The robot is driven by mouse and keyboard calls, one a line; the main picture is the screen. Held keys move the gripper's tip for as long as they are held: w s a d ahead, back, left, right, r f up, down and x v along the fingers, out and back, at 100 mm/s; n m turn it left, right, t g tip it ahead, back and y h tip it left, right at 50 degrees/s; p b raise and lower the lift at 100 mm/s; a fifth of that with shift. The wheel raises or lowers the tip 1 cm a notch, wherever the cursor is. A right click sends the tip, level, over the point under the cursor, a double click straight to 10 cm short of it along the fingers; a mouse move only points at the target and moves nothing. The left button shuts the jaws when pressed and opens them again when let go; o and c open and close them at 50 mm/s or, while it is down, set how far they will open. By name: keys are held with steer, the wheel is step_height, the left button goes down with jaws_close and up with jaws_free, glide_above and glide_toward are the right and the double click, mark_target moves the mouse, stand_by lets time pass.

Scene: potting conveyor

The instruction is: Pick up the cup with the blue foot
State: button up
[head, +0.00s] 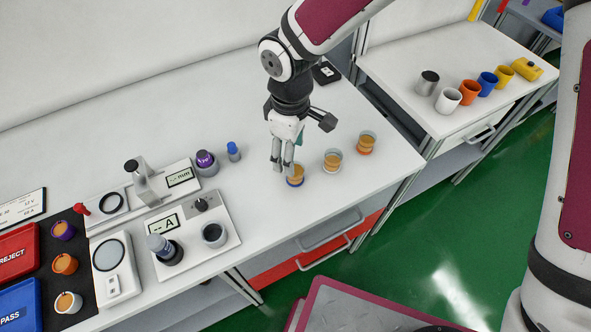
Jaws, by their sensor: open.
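The cup with the blue foot (297,176) stands upright on the white bench, near its front edge. It has an amber body, and a blue ring shows at its base. My gripper (282,169) points down just at the left of this cup, with its fingers apart. The fingers partly overlap the cup's left side in the head view; whether they touch it I cannot tell. A similar cup with a white foot (332,161) and one with an orange-red foot (366,144) stand in a row to the right.
Left of my gripper are a blue-capped bottle (233,151), a purple-topped jar (206,163) and a meter box (201,225). Mugs, including a white one (448,100), stand on the right bench.

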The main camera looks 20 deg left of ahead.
steer(key=shift+d+f+p, duration=0.15)
steer(key=shift+f+p, duration=0.1)
steer(key=shift+f, duration=1.65)
steer(key=shift+d+f+p, duration=0.15)
steer(key=shift+f+p, duration=0.1)
steer(key=shift+f, duration=1.6)
steer(key=c, duration=1.2)
